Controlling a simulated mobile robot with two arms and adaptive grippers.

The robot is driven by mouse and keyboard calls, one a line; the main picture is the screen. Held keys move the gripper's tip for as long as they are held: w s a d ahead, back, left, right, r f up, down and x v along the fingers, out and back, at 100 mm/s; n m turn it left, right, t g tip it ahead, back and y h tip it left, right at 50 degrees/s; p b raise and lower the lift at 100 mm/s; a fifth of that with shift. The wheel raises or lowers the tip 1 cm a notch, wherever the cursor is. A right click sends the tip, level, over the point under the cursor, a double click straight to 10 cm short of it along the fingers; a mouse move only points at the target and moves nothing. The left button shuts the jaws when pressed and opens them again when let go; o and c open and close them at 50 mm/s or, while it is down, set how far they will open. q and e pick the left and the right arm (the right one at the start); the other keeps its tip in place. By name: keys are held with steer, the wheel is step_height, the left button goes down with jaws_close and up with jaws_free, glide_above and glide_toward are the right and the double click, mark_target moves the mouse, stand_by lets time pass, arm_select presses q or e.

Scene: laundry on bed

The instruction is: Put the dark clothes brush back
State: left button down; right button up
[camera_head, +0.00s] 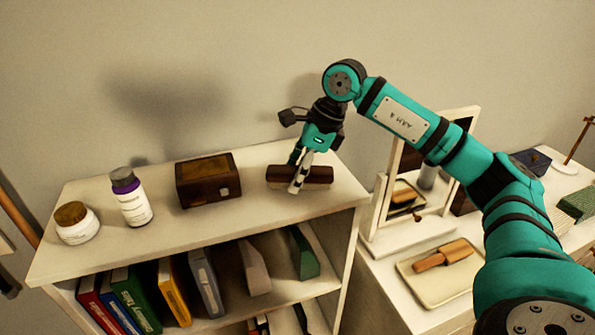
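The dark brown clothes brush (318,175) lies lengthwise, left to right, at the right end of the white shelf unit's top (255,213). My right gripper (297,176) points down at it from above. One pale finger comes down across the brush's front side, and the other finger is partly hidden behind it. The fingers straddle the brush, but I cannot tell whether they press on it. The brush looks to be resting on the shelf top. My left gripper is not in view.
A dark brown box (208,180), a purple-capped bottle (131,197) and a jar (76,223) stand to the left on the shelf top. At right are a mirror (405,187) and a tray (425,287) with a lighter wooden brush (444,254).

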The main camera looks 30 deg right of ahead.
steer(key=shift+r, duration=0.3)
steer(key=shift+d+r, duration=0.15)
steer(key=shift+r, duration=0.15)
steer(key=b+v, duration=0.1)
steer(key=v, duration=1)
steer(key=shift+s, duration=0.1)
